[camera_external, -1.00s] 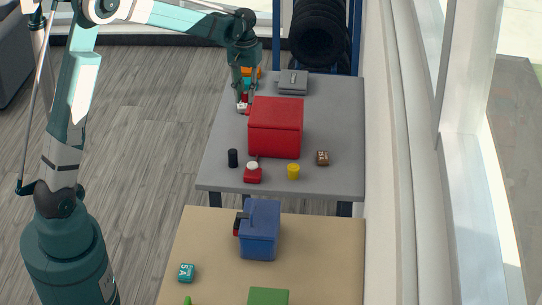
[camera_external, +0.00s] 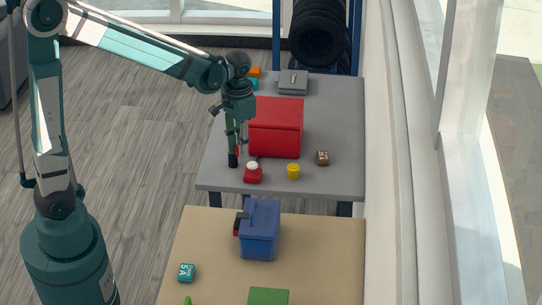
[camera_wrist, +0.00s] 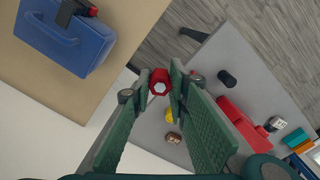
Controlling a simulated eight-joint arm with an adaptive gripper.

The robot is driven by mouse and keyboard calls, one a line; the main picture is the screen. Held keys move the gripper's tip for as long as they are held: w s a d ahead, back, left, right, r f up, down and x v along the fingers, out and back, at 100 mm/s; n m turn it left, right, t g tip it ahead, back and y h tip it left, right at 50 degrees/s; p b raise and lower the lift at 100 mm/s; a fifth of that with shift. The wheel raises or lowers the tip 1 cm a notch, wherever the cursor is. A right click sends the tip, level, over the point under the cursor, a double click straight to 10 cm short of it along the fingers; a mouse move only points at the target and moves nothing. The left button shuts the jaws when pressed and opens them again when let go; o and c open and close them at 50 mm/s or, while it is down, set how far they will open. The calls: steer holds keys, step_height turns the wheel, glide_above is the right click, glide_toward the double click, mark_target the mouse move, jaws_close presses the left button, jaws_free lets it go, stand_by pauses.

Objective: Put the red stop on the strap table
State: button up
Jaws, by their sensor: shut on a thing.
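A red hexagonal piece with a paler centre, which looks like the red stop (camera_wrist: 160,78), is between my fingertips in the wrist view. In the external view only a red sliver (camera_external: 237,151) of it shows. My gripper (camera_external: 236,148) is shut on it, pointing down over the front left of the grey table (camera_external: 335,130), close to the black cylinder. A tan table (camera_external: 205,240) stands in front of the grey one, with a gap between them. Nothing visible labels either as the strap table.
The grey table holds a large red box (camera_external: 276,130), black cylinder (camera_external: 232,161), red piece with white top (camera_external: 252,174), yellow cylinder (camera_external: 293,172) and brown block (camera_external: 322,158). The tan table holds a blue box (camera_external: 259,235), teal block (camera_external: 186,272) and green box (camera_external: 268,297).

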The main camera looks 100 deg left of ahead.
steer(key=s+d+m, duration=0.3)
steer(key=d, duration=0.7)
steer(key=m, duration=0.3)
glide_above(206, 239)
steer(key=shift+f, duration=3.95)
steer(key=shift+f+b, duration=0.65)
steer(key=shift+f, duration=2.3)
steer(key=shift+f, duration=0.1)
steer(key=shift+f+b, duration=0.5)
steer(key=shift+f, duration=1.45)
steer(key=shift+f, duration=0.15)
